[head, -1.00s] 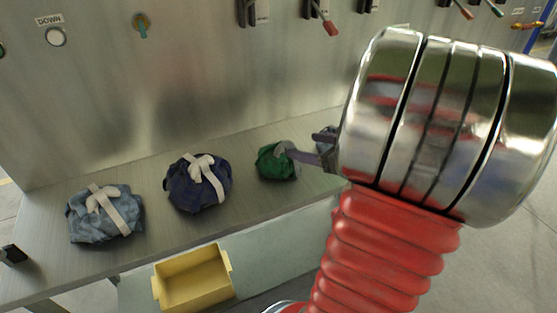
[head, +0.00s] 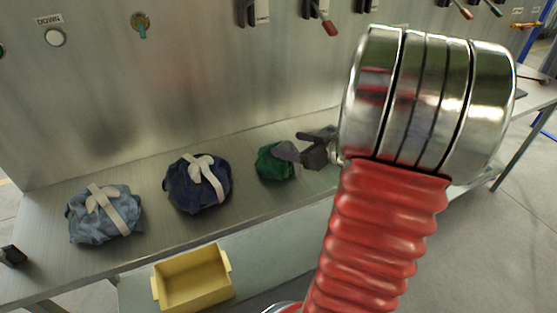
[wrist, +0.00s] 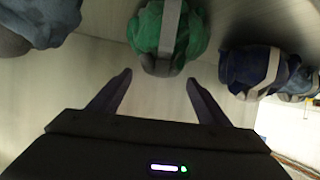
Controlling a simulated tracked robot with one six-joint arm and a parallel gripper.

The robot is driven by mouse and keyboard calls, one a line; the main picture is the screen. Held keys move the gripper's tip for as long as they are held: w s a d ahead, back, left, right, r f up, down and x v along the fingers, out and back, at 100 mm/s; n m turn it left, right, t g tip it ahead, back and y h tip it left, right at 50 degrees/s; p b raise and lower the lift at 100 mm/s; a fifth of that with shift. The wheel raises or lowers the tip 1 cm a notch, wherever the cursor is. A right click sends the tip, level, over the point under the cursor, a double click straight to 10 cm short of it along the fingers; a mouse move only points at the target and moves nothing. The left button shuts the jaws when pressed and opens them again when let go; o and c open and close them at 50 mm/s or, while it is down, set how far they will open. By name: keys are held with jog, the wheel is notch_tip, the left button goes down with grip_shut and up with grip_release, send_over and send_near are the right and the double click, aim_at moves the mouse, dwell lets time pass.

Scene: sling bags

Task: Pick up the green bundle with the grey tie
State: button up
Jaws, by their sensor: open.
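The green bundle (head: 270,164) with a grey tie sits on the metal shelf, right of the navy bundle, in the head view. In the wrist view the green bundle (wrist: 147,30) is at the top centre, its grey tie (wrist: 170,28) running down over it. My gripper (wrist: 158,82) is open and empty, its two fingers pointing at the bundle, with a gap between the fingertips and it in the picture. In the head view my gripper (head: 302,147) is just right of the bundle and overlaps its right side; contact cannot be told.
A navy bundle (head: 181,188) and a grey-blue bundle (head: 88,226), both with pale ties, sit left on the shelf (head: 150,235). A yellow bin (head: 195,298) is below its front edge. The metal back wall (head: 180,90) carries switches and levers. The wrist view shows a dark bundle at upper left.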

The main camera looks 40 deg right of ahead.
jog(key=shift+x, duration=1.5)
jog(key=shift+s, duration=0.1)
grip_shut()
jog(key=shift+r, duration=0.1)
